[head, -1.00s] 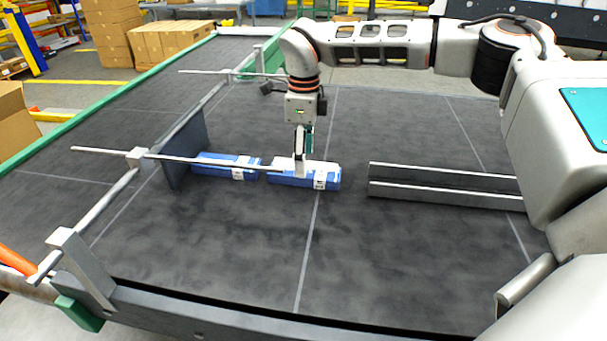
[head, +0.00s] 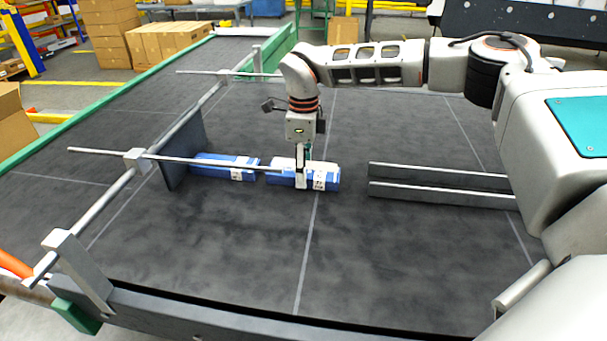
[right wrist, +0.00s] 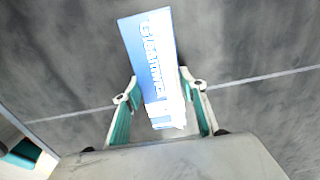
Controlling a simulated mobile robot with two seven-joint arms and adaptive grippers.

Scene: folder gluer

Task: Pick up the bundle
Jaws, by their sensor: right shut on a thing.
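Two blue-and-white bundles lie end to end on the dark belt in the head view. The right-hand bundle (head: 325,178) is in the grasp of my right gripper (head: 301,184), which comes down on it from above. In the right wrist view the same bundle (right wrist: 152,55) runs between the two teal-padded fingers of the gripper (right wrist: 160,120). The bundle appears to be still on the belt. The other bundle (head: 215,168) lies to the left, partly behind a thin rod. My left gripper is not in view.
A dark upright plate (head: 185,150) stands at the left end of the bundles. A thin metal rod (head: 205,160) crosses above the belt close to the gripper. Two grey rails (head: 440,185) lie to the right. The belt (head: 240,245) in front is clear.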

